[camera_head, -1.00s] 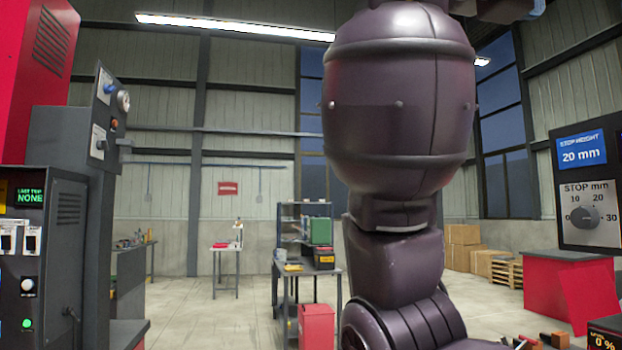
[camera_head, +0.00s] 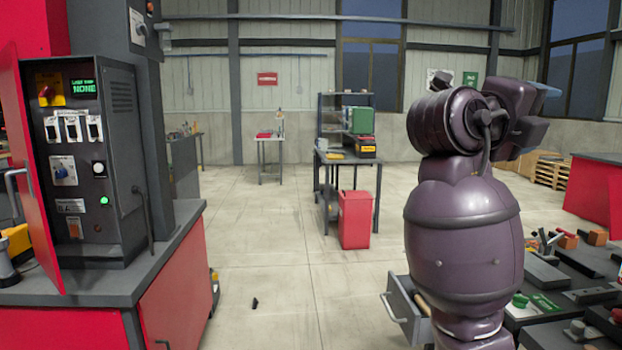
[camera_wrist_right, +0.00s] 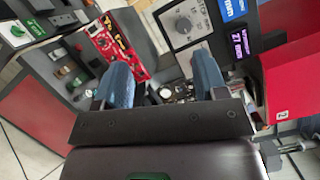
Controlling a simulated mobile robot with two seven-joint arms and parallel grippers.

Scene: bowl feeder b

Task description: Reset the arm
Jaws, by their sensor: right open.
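My right arm (camera_head: 465,230) stands in the right half of the head view, its dark purple links folded upward. My right gripper (camera_head: 545,95) is at the upper right of that view, turned away to the right, with its fingers mostly hidden. In the right wrist view my right gripper (camera_wrist_right: 161,68) shows two blue fingers spread apart with nothing between them. Beyond them are a panel with a dial (camera_wrist_right: 183,26) and a red board with switches (camera_wrist_right: 118,45), both apart from the fingers. My left gripper is not in view.
A grey control cabinet (camera_head: 125,150) with an open red door (camera_head: 38,190) stands at the left. An open drawer (camera_head: 408,310) and a dark bench with tools (camera_head: 545,275) flank my arm. A red bin (camera_head: 355,219) stands farther back.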

